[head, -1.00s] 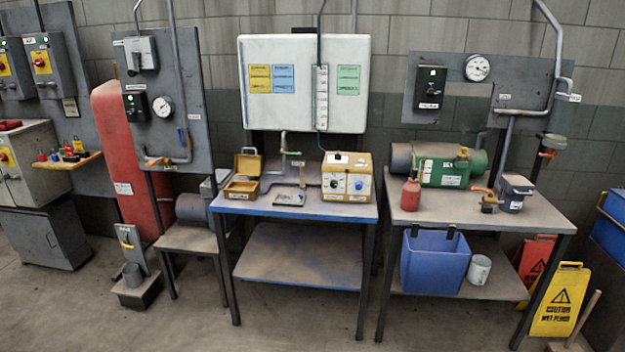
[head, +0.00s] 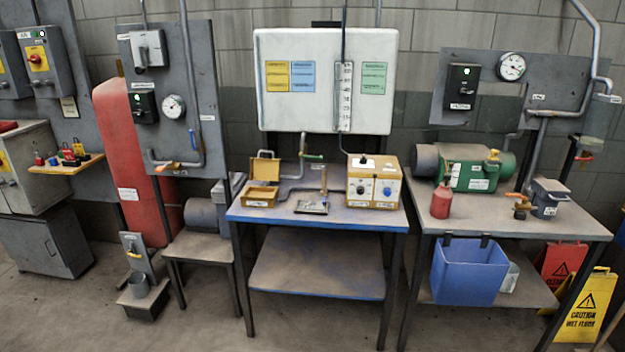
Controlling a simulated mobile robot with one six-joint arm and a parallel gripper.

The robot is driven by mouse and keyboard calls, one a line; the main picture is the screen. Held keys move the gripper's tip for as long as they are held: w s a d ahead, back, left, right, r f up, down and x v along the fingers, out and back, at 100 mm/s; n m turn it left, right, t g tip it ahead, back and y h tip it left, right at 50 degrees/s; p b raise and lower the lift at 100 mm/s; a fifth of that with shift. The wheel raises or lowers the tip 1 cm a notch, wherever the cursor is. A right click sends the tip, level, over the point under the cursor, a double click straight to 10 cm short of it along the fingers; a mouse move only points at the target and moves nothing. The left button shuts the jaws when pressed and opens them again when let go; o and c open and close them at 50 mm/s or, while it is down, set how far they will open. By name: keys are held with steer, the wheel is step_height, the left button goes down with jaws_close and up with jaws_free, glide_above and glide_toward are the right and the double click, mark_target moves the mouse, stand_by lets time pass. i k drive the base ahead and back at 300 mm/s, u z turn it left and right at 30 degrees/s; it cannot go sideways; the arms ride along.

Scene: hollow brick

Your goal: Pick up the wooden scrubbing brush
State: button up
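I cannot make out a wooden scrubbing brush for certain in the head view. A pale wooden stick (head: 611,326) shows at the lower right edge, next to the yellow wet-floor sign. Its lower end is cut off by the frame, so I cannot tell what it belongs to. On the blue-edged middle table (head: 318,222) there is a small dark tray (head: 311,207) with an upright brownish piece by it, too small to identify. My gripper is not in view.
The middle table also holds an open yellow box (head: 262,195) and a yellow control box (head: 374,182). The right table (head: 470,211) carries a green motor (head: 474,168) and a red bottle (head: 441,200); a blue bin (head: 468,272) hangs below. Bare floor lies in front.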

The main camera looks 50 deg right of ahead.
mark_target(323, 193)
steer(key=z, duration=0.15)
steer(key=i, duration=1.35)
steer(key=u, duration=0.05)
